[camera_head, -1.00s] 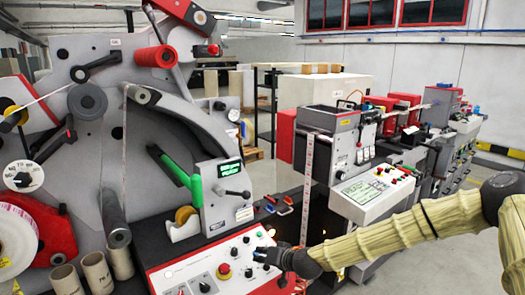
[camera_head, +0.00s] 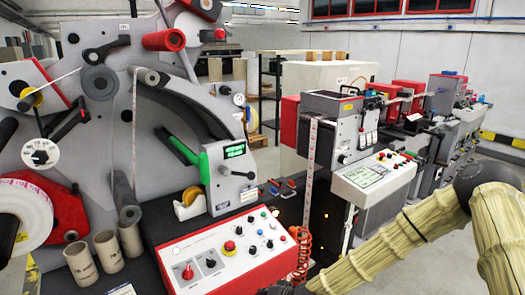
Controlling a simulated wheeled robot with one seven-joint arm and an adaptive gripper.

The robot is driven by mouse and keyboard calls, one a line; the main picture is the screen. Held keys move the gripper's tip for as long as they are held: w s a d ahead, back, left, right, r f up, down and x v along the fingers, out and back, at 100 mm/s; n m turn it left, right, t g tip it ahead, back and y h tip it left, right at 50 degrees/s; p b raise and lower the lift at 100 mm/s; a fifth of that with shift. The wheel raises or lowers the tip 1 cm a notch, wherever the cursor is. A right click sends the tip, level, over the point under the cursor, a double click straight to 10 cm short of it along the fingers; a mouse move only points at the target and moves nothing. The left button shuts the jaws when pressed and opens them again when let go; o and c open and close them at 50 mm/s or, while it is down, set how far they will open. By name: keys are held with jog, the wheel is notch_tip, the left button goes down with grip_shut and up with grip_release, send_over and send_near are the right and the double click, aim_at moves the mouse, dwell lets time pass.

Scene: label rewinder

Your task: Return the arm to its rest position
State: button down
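My arm (camera_head: 400,235) enters from the right edge in a pale ribbed cover and bends at a dark joint. It reaches down and left to the bottom edge of the picture. My gripper (camera_head: 283,288) shows only as a dark piece at the bottom edge, just below the right end of the control panel (camera_head: 215,272). Its fingertips are cut off or too unclear to tell open from shut. I see nothing held in the visible part.
The label rewinder (camera_head: 75,140) fills the left, with cardboard cores (camera_head: 80,262) at its foot. A tape dispenser (camera_head: 189,205) stands behind the control panel. A red coiled cable (camera_head: 301,252) hangs at the panel's right end. A second machine (camera_head: 345,135) stands behind my arm. Grey floor lies right.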

jog(key=s+d+f+g+h, duration=0.1)
jog(key=s+d+f+g, duration=0.15)
jog(key=s+f, duration=0.85)
jog(key=s+d+f+g+h+b, duration=0.1)
jog(key=s+d+f+g+h, duration=0.1)
jog(key=s+d, duration=0.8)
jog(key=s+d+f+g+h+b, duration=0.2)
jog(key=s+d+f+h, duration=0.2)
jog(key=s+d, duration=0.6)
jog(key=s, duration=0.8)
jog(key=shift+s, duration=0.15)
